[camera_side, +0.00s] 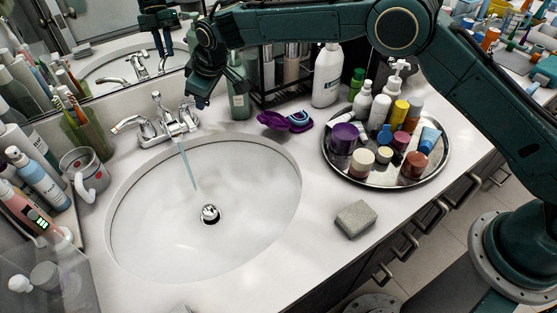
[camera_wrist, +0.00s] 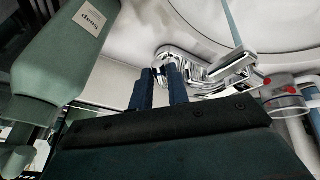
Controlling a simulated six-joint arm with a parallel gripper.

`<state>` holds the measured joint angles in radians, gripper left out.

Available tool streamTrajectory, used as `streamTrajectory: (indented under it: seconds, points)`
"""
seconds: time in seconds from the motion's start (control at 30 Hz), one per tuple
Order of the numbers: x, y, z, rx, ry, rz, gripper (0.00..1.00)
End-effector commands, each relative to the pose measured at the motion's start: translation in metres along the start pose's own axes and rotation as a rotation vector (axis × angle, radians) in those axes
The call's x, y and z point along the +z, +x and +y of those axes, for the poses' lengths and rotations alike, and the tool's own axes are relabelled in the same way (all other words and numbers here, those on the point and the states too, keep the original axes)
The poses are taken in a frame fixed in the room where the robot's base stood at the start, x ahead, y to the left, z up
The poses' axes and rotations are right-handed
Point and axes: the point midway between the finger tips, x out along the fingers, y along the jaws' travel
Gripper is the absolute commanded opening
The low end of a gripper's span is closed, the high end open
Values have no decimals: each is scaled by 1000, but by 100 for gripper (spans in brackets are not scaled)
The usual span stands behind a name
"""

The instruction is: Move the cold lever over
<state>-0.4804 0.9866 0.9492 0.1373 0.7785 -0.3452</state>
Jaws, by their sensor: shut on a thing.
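The chrome faucet (camera_side: 165,125) stands behind the sink basin, and a thin stream of water (camera_side: 188,168) runs from its spout into the basin. Its cold lever (camera_side: 186,112) is on the right in the side view, by my gripper (camera_side: 202,102). In the wrist view the chrome cold lever (camera_wrist: 168,56) shows at the tips of my gripper (camera_wrist: 160,72), whose blue fingers are shut on it. The fingers hide part of the lever. The other lever (camera_side: 128,122), by a red-dotted part (camera_wrist: 268,82) in the wrist view, points away to the left.
A green soap bottle (camera_side: 238,92) stands close to the right of my gripper; it also shows in the wrist view (camera_wrist: 62,55). A mirror is behind.

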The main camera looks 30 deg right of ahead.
Motion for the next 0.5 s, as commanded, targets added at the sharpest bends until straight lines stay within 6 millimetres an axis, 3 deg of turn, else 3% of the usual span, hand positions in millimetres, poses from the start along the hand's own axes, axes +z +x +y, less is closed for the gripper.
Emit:
streamTrajectory:
  seconds: [0.5]
  points:
    - [0, 4, 19, -95, -227, 48, 0]
